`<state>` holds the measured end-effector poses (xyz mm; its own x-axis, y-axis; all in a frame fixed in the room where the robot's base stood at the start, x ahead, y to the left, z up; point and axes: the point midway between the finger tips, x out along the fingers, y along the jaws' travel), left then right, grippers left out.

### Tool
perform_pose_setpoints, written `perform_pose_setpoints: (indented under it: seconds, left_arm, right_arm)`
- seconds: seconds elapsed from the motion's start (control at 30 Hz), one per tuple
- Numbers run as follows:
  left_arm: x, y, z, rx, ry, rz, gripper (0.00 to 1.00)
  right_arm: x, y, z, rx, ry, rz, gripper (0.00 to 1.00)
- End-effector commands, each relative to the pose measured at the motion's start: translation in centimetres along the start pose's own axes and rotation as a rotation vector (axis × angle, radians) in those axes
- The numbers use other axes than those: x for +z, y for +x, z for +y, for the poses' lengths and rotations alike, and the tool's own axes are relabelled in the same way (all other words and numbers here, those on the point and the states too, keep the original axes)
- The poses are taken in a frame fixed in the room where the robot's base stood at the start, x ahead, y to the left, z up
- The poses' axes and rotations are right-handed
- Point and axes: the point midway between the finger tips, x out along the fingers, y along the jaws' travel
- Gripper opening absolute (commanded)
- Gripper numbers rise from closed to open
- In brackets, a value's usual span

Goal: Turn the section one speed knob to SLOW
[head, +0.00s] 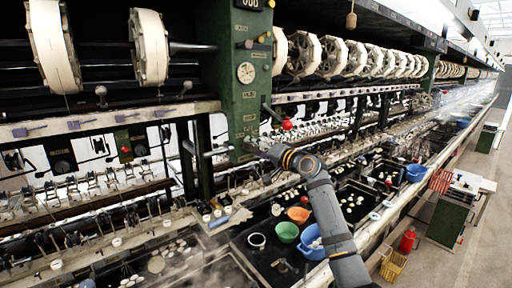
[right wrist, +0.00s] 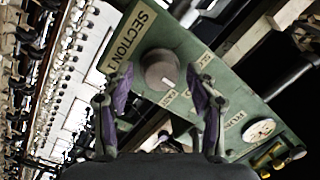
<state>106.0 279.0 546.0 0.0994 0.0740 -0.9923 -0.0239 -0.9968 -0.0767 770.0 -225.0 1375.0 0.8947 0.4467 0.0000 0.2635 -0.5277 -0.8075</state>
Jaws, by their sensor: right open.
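The section one speed knob (right wrist: 161,68) is a round grey-brown knob on a green panel (right wrist: 228,118), beside a label reading SECTION 1 (right wrist: 131,36). A pale mark shows on its lower right edge in the right wrist view. In the head view my right gripper (head: 260,149) is at the lower part of the green column (head: 242,100); the knob cannot be made out there. My left gripper is not in view.
A lever with a red ball (head: 287,125) juts out just above my right gripper. A round gauge (head: 246,73) sits higher on the column. Green (head: 286,232), orange (head: 298,215) and blue (head: 311,243) bowls stand on the basins below, near my right arm.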

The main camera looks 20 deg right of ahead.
Motion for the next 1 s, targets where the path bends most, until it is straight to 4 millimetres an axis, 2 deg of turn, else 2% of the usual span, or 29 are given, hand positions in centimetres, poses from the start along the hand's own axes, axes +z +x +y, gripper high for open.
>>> perform_pose_setpoints:
  seconds: [0.03, 0.07, 0.43, 0.77, 1.0]
  left_arm:
    - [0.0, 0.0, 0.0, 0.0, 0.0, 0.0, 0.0]
    - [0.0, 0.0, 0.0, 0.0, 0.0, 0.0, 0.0]
    - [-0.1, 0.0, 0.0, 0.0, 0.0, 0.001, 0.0]
    - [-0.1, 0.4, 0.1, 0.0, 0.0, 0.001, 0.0]
    - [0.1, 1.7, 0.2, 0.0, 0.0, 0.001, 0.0]
  right_arm:
    - [0.0, 0.0, 0.0, 0.0, 0.0, 0.0, 0.58]
    - [0.0, 0.0, 0.0, 0.0, 0.0, 0.0, 0.54]
    - [0.0, 0.0, 0.0, 0.0, 0.0, 0.0, 0.03]
    - [0.0, -0.1, 0.0, 0.002, -0.028, 0.0, 0.03]
    - [0.1, -0.1, 0.1, 0.012, -0.156, -0.008, 0.03]
